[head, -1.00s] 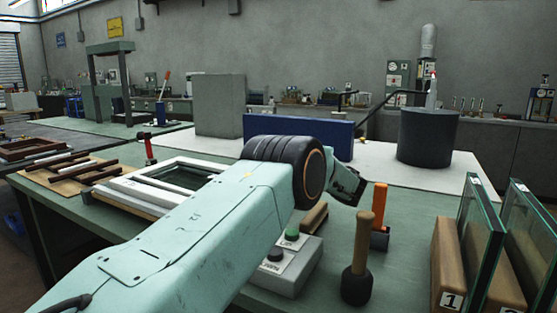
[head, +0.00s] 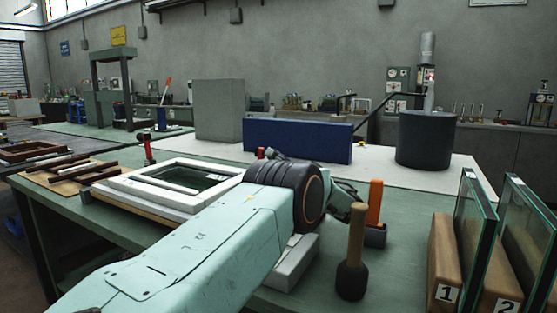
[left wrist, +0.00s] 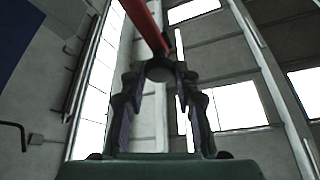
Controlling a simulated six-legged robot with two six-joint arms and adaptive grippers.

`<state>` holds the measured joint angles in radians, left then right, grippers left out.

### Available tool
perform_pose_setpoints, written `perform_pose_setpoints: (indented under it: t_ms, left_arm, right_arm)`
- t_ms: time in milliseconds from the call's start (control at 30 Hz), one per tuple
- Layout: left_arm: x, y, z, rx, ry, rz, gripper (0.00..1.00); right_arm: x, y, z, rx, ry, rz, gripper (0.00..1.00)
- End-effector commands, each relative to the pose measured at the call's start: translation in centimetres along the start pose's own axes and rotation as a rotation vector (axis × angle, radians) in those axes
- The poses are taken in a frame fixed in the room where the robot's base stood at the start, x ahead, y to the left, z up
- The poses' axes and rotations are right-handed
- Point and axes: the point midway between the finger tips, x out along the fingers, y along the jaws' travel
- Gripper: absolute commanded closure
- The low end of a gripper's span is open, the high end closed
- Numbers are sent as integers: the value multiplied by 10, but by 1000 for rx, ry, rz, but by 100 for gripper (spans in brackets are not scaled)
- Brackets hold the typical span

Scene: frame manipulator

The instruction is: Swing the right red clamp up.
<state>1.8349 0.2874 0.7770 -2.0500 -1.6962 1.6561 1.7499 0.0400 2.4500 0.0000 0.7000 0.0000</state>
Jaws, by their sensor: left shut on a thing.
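The white window frame (head: 165,184) lies flat on the green bench, with the left red clamp (head: 148,150) upright at its far left corner. The right red clamp (head: 262,153) shows only as a small red and dark bit above my left arm, which hides the rest. In the left wrist view, a red bar of this clamp (left wrist: 145,20) runs up and left from a dark round end. My left gripper (left wrist: 160,75) is shut on that end and faces upward toward the ceiling windows. My right gripper is in neither view.
A wooden-handled mallet (head: 356,235) and an orange-handled tool (head: 375,205) stand right of my arm. Glass panes (head: 470,225) stand in numbered wooden blocks at the right. A blue block (head: 297,140) and dark drum (head: 427,138) stand behind.

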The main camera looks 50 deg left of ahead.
Motion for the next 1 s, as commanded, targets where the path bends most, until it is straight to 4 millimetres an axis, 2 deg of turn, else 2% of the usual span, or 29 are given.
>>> perform_pose_setpoints:
  t_ms: [333, 367, 600, 867, 1000]
  left_arm:
    - [0, 0, 2, 4, -3, -2, 100]
    - [0, 0, 2, 4, -3, -2, 68]
    - [0, 0, 1, 2, -1, -1, 47]
    - [0, 0, 0, 0, 0, -1, 47]
    - [3, -3, -7, -2, 0, -1, 47]
  right_arm:
    - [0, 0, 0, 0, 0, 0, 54]
    - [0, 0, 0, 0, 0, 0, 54]
    - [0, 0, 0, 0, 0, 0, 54]
    - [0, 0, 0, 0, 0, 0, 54]
    - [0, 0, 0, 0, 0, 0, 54]
